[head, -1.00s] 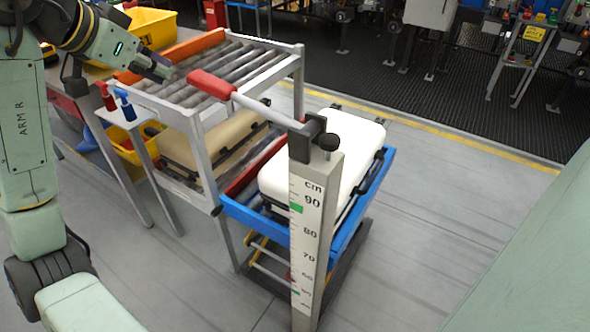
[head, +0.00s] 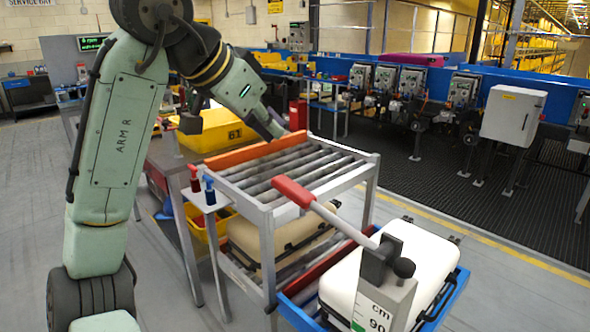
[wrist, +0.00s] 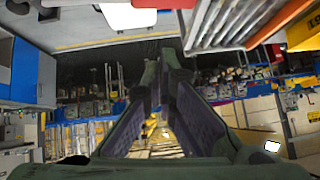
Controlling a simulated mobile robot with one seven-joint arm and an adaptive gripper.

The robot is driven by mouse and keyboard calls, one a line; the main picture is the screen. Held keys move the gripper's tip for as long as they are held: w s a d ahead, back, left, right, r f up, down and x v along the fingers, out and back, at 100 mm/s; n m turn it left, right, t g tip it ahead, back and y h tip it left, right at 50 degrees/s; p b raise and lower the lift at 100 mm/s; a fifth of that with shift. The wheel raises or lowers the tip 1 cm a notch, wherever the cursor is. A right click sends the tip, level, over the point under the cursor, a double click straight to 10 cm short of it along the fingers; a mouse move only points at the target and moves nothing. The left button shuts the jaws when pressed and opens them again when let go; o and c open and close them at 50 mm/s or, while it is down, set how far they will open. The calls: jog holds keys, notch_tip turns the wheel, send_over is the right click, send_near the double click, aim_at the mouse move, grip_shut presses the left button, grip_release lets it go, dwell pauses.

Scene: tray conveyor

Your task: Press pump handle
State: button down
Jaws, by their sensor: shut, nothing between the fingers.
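The pump handle is a light rod with a red grip (head: 294,192). It slopes up and left from a dark pivot (head: 385,262) on a post with a cm scale (head: 372,318). My gripper (head: 274,131) is shut and empty, above the roller rack near its orange rail. In the head view it is up and left of the red grip, apart from it. The wrist view shows the dark fingers (wrist: 160,72) with nothing held.
The roller rack (head: 372,165) stands beside the post. A white case (head: 420,270) lies on a blue-edged platform (head: 300,314), and a tan case (head: 290,232) sits below the rollers. Red and blue bottles (head: 209,190) stand left. Grey floor (head: 520,295) is open at right.

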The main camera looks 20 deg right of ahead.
jog(key=p, duration=0.3)
send_over(296, 189)
jog(key=f, duration=0.6)
jog(key=shift+s+f, duration=0.3)
jog(key=shift+s, duration=0.05)
jog(key=f, duration=0.3)
jog(key=shift+w+f, duration=0.25)
jog(key=shift+w, duration=0.1)
jog(key=shift+f, duration=0.5)
notch_tip(296, 189, down, 10)
jog(key=w+b, duration=0.1)
jog(key=b, duration=0.3)
jog(key=shift+w+a, duration=0.15)
jog(key=shift+a, duration=0.15)
